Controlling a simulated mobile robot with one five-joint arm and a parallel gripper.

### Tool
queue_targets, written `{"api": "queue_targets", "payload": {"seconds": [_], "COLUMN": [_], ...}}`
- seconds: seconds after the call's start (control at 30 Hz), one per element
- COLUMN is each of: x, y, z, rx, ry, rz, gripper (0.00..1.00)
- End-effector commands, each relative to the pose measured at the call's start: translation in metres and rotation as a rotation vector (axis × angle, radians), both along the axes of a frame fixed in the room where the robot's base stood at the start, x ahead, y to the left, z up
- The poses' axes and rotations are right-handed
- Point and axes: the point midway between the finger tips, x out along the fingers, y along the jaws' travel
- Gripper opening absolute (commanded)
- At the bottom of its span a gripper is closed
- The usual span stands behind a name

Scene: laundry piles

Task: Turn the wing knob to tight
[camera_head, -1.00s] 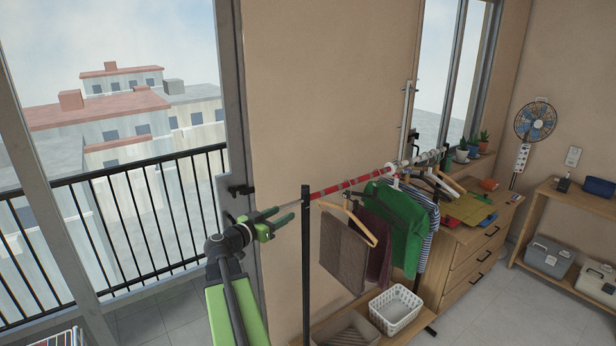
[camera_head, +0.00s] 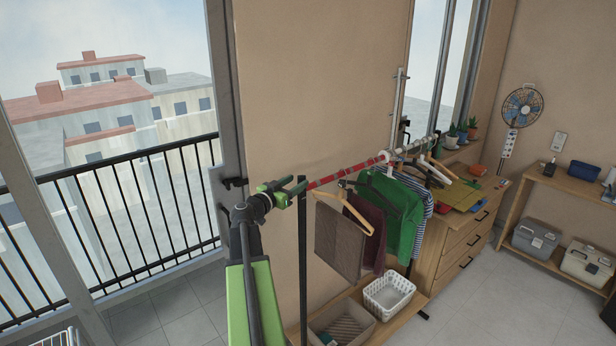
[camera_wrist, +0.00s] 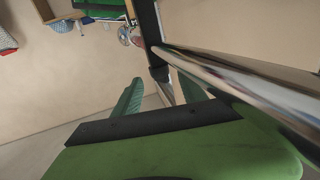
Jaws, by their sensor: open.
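I cannot make out a wing knob for certain in either view. A clothes rail with a red-striped section (camera_head: 345,174) runs from a black post (camera_head: 303,262) back toward the window, with a white collar (camera_head: 384,156) partway along it. My gripper (camera_head: 298,184) is open and empty at the near end of the rail, by the top of the post. In the wrist view its green fingers (camera_wrist: 158,92) stand apart, near the black post (camera_wrist: 148,22) and a shiny metal tube (camera_wrist: 235,80). Whether they touch either is unclear.
Hangers with a brown cloth (camera_head: 339,240), a green garment (camera_head: 397,215) and a striped one hang from the rail. A white basket (camera_head: 389,297) stands on the shelf below. A wooden dresser (camera_head: 462,243) is behind. A balcony railing (camera_head: 110,230) is at left.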

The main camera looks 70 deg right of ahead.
Motion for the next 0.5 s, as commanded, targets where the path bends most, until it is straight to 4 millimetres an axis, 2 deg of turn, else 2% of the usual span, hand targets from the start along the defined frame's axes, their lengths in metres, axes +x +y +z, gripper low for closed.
{"api": "queue_targets", "payload": {"seconds": [0.03,0.2,0.33,0.5], "x": [-0.003,-0.015,-0.02,-0.022], "y": [-0.015,-0.048,-0.062,-0.068], "z": [0.0,0.0,0.0,0.0], "rx": [0.0,0.0,0.0,0.0], "ry": [0.0,0.0,0.0,0.0], "rz": [-0.002,-0.002,-0.001,-0.001], "gripper": [0.49,0.49,0.49,0.49]}}
